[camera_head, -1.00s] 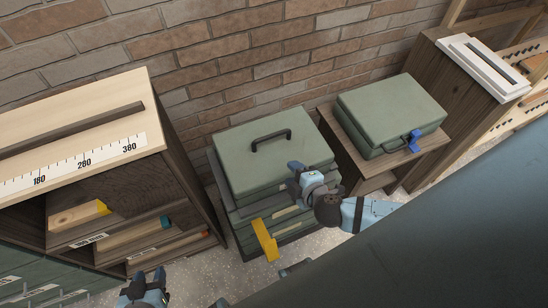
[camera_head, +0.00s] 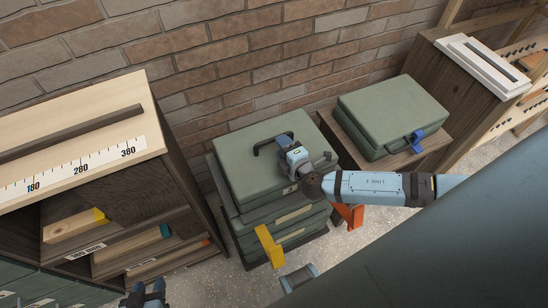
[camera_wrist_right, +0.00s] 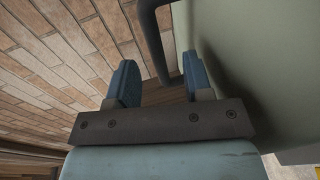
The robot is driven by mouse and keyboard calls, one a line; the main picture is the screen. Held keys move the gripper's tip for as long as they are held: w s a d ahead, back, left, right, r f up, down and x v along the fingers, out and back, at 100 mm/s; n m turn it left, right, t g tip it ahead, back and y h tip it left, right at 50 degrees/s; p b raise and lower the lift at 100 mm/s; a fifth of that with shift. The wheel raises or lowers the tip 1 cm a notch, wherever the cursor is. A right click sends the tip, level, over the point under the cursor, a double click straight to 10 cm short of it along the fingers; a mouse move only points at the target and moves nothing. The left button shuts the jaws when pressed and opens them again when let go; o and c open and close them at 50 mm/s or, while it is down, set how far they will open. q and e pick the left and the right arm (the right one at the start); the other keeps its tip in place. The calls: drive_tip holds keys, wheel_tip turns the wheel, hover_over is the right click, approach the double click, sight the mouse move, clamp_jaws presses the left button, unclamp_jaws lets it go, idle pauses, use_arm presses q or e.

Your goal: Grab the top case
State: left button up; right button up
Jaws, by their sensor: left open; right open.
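The top case (camera_head: 262,170) is a green hard case lying flat on a stack of green cases beside the brick wall. Its dark handle (camera_head: 268,142) stands up from the upper face. My right gripper (camera_head: 283,142) is over the case at the right part of the handle. In the right wrist view, the open fingers (camera_wrist_right: 160,75) have the dark handle (camera_wrist_right: 154,42) ahead and roughly between them; contact cannot be told. The green case surface (camera_wrist_right: 245,65) fills the right side there. My left gripper (camera_head: 145,296) is low at the bottom edge, open and away from the case.
Another green case (camera_head: 393,112) with a blue latch (camera_head: 417,141) lies on a wooden stand to the right. A wooden shelf unit (camera_head: 85,120) stands at left. Yellow (camera_head: 268,246) and orange (camera_head: 350,215) parts stick out near the stack. The brick wall (camera_head: 240,60) is behind.

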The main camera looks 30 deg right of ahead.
drive_tip(key=w, duration=0.4)
drive_tip(key=shift+w+a+f, duration=0.2)
drive_tip(key=shift+w+f, duration=0.1)
clamp_jaws()
idle(1.1)
